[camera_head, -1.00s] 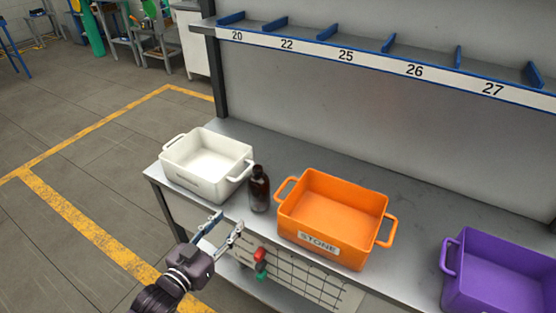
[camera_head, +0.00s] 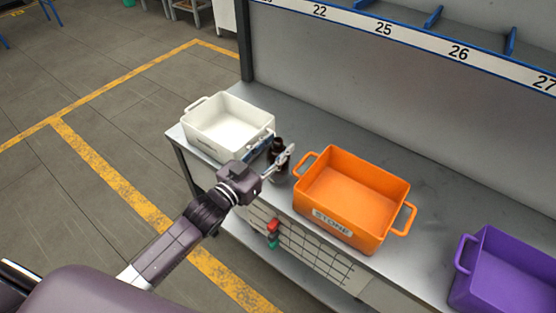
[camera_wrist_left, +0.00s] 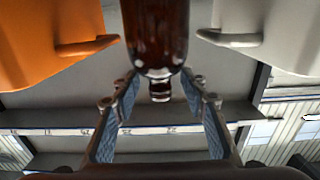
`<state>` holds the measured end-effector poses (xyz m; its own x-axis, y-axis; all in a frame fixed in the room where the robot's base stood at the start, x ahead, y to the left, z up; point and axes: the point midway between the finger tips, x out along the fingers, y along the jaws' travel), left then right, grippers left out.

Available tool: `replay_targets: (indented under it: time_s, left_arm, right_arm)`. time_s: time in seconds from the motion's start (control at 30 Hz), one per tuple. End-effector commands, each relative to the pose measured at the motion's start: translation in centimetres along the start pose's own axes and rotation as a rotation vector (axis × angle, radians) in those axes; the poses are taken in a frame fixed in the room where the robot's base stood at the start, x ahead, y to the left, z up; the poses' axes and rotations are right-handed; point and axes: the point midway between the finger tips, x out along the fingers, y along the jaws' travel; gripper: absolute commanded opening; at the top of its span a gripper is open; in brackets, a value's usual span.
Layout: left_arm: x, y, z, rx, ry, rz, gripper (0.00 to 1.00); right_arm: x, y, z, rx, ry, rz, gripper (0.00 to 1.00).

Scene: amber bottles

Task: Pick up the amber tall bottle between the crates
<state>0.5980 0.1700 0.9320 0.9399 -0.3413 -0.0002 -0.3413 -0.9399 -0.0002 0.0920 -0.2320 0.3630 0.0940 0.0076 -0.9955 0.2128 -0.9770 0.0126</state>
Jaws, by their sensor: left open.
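The amber tall bottle (camera_head: 278,174) stands upright on the grey bench between the white crate (camera_head: 213,147) and the orange crate (camera_head: 345,230). It is dark brown with a narrow neck. My left gripper (camera_head: 279,147) is open at the bottle, with its fingers partly covering it in the head view. In the left wrist view, which is upside down, the bottle (camera_wrist_left: 158,35) is centred and its neck points toward the gap between the spread fingers (camera_wrist_left: 160,84). I cannot tell whether a finger touches it. My right gripper is not in view.
The orange crate, labelled STONE, has a handle close to the bottle's right; the white crate is close on the left. A purple crate (camera_head: 510,275) stands further right. A numbered shelf (camera_head: 420,43) runs above the back of the bench (camera_head: 425,165).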

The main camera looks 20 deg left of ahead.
Motion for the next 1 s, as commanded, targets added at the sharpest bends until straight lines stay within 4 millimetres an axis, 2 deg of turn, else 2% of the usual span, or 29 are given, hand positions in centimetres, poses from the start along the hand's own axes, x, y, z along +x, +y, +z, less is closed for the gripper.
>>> replay_targets:
  time_s: [0.1, 0.33, 0.7, 1.0]
  left_arm:
    - [0.65, 0.03, -0.02, 0.0, 0.0, 0.0, 0.4]
    - [0.68, 0.04, 0.05, 0.0, 0.0, 0.0, 0.39]
    - [0.66, 0.02, 0.04, 0.0, 0.0, 0.0, 0.0]
    - [0.67, 0.03, -0.06, 0.0, 0.002, 0.0, 0.0]
  right_arm:
    - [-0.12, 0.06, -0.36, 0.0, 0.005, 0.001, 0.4]
    - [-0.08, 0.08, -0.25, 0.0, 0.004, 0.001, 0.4]
    - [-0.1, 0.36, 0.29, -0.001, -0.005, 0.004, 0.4]
    - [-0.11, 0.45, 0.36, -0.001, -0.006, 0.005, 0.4]
